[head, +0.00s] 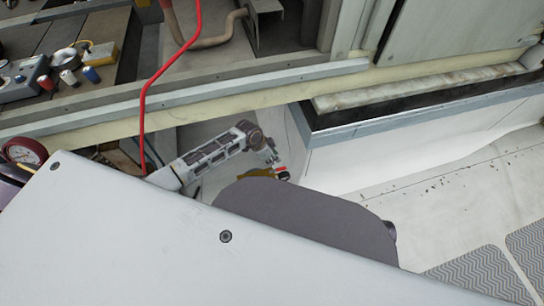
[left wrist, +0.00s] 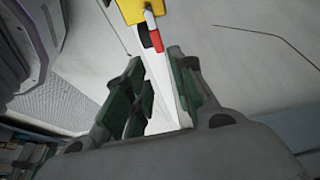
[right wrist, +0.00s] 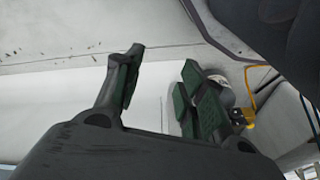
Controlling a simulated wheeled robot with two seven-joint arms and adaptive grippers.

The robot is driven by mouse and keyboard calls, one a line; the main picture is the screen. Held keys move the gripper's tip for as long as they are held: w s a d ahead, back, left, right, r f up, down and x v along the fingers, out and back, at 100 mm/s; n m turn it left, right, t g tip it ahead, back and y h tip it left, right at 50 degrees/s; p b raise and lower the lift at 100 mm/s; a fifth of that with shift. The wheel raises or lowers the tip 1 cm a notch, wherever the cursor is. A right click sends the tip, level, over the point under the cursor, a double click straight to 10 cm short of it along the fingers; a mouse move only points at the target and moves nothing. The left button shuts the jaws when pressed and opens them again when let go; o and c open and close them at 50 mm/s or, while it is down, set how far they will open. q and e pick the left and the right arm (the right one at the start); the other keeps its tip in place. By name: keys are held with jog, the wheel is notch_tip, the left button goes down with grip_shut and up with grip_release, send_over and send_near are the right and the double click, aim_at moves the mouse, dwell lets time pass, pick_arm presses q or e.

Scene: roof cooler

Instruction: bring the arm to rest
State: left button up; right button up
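My left gripper (left wrist: 160,65) is open in the left wrist view, with nothing between its green-padded fingers. A yellow piece (left wrist: 140,10) with a red-tipped part (left wrist: 153,40) lies beyond its fingertips, apart from them. My right gripper (right wrist: 162,62) is open and empty in the right wrist view, in front of a pale surface. In the head view a light grey arm (head: 215,155) reaches up and right from behind a large white panel. The grippers' fingers cannot be made out in the head view.
A red hose (head: 150,90) hangs down on the left. A gauge (head: 25,151), a yellow device (head: 100,52) and small bottles are at the left. A metal ledge (head: 200,95) crosses the view. A white box wall (head: 400,147) stands right. Tread mats (head: 475,276) lie lower right.

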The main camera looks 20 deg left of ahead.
pick_arm(q)
jog(key=shift+d, duration=0.1)
dwell(0.5)
